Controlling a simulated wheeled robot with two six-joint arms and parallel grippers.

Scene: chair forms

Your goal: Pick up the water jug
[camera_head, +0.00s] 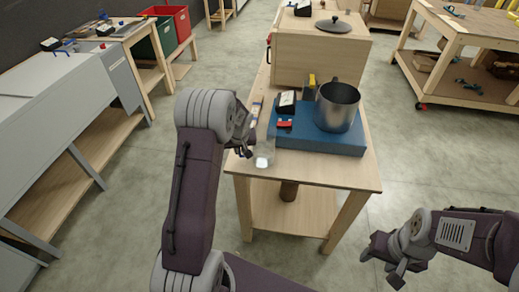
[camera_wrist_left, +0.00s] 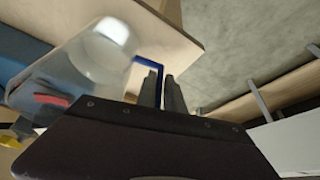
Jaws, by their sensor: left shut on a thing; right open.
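The water jug (camera_head: 264,152) is clear, with a blue handle, and shows at the left front corner of the wooden table, beside the blue board. In the left wrist view the see-through jug (camera_wrist_left: 85,65) fills the upper left and looks tilted there. My left gripper (camera_head: 246,148) is at its left side. Its two fingers (camera_wrist_left: 161,92) are shut on the blue handle. I cannot tell whether the jug touches the table. My right gripper (camera_head: 384,262) is open and empty, low at the right, away from the table.
The blue board (camera_head: 330,143) bears a metal pot (camera_head: 338,108) and small black and red items. A wooden box with a dark lid (camera_head: 334,25) stands behind. A grey cabinet (camera_head: 50,120) is at left, and a workbench (camera_head: 455,60) at right. Floor between is clear.

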